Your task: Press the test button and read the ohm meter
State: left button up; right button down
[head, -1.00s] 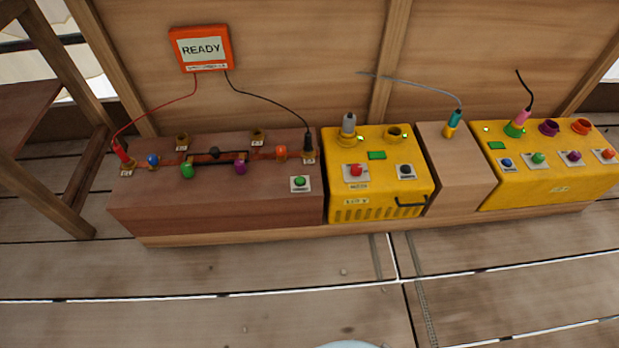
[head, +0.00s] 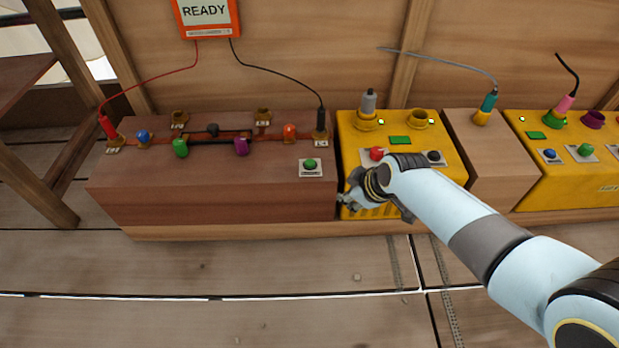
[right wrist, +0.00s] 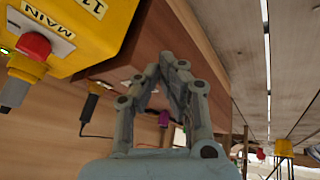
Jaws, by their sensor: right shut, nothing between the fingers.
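The orange meter (head: 207,14) hangs on the wooden wall at the upper left and its screen reads READY. A green button (head: 310,166) on a white plate sits at the right end of the brown box's top; I take it for the test button. My right gripper (head: 345,200) reaches in from the right, in front of the seam between the brown box (head: 215,205) and the yellow box (head: 450,175). It is lower and to the right of the green button, apart from it. In the right wrist view the fingers (right wrist: 172,68) are shut and empty. My left gripper is out of view.
The yellow box carries a red button (head: 376,153) and a black button (head: 434,157), partly behind my arm. Red and black leads run from the meter to the brown box. Colored knobs stand along that box. A plain wooden block (head: 478,150) and another yellow box (head: 560,170) stand to the right.

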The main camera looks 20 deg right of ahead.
pick_arm(q)
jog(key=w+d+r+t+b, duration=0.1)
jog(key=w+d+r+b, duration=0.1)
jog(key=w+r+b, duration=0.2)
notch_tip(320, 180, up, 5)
jog(key=b, duration=0.3)
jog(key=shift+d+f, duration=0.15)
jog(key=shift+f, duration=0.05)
pick_arm(e)
jog(key=w+a+r+n+t+y, duration=0.1)
jog(key=w+a+r+n, duration=0.1)
jog(key=w+r, duration=0.3)
jog(key=w+a+r+n+t+y, duration=0.1)
jog(key=w+a+r+n, duration=0.2)
jog(key=w, duration=0.7)
notch_tip(320, 180, up, 2)
jog(key=shift+w+r+n, duration=0.1)
jog(key=shift+w+n, duration=0.05)
jog(key=shift+n, duration=0.35)
